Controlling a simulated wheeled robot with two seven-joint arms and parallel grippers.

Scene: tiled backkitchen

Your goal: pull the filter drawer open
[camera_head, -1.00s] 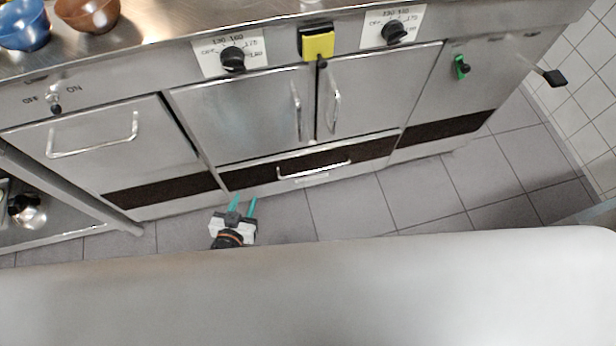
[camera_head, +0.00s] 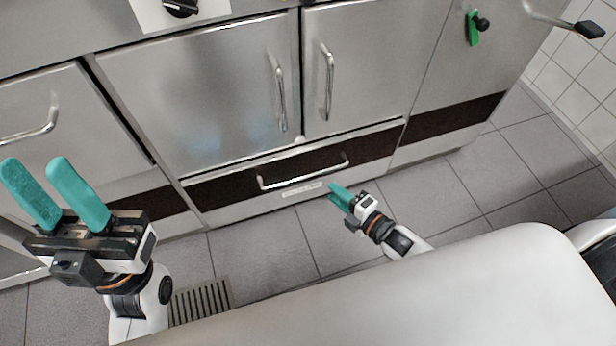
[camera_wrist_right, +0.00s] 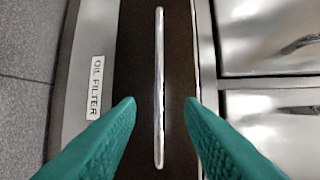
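The filter drawer (camera_head: 240,198) is the low, wide drawer under the two cabinet doors, with a dark brown band and a long metal handle (camera_head: 303,172). It looks closed. In the right wrist view, the handle (camera_wrist_right: 159,90) stands upright in the picture, between the two teal fingers, beside a label (camera_wrist_right: 95,88) reading "OIL FILTER". My right gripper (camera_head: 337,193) is close in front of the drawer, near the handle's right end; in the wrist view its fingers (camera_wrist_right: 159,104) are spread apart. Whether they touch the handle is unclear. My left gripper (camera_head: 40,175) is raised at the left, open and empty.
Two cabinet doors (camera_head: 205,95) with vertical handles sit above the drawer. A left panel (camera_head: 60,125) has its own handle. A floor grate (camera_head: 200,302) lies below.

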